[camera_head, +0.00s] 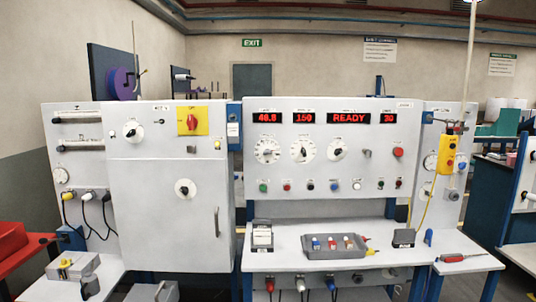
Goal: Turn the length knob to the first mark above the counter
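Three dial knobs sit in a row on the white control panel: a left knob (267,150), a middle knob (303,150) and a right knob (338,150), each with a pale scale around it. Their labels are too small to read, so I cannot tell which is the length knob. Above them are red number displays: 48.8 (267,118), 150 (306,118), READY (349,118) and 30 (388,118). I cannot tell which is the counter. The knobs' exact settings are too small to read. My gripper is not in view.
A work shelf (290,262) juts out below the panel, with a grey tray (318,252) of small coloured parts on it. A yellow pendant (447,154) hangs at the right. A grey cabinet (160,215) stands left. A screwdriver (455,258) lies on the right shelf.

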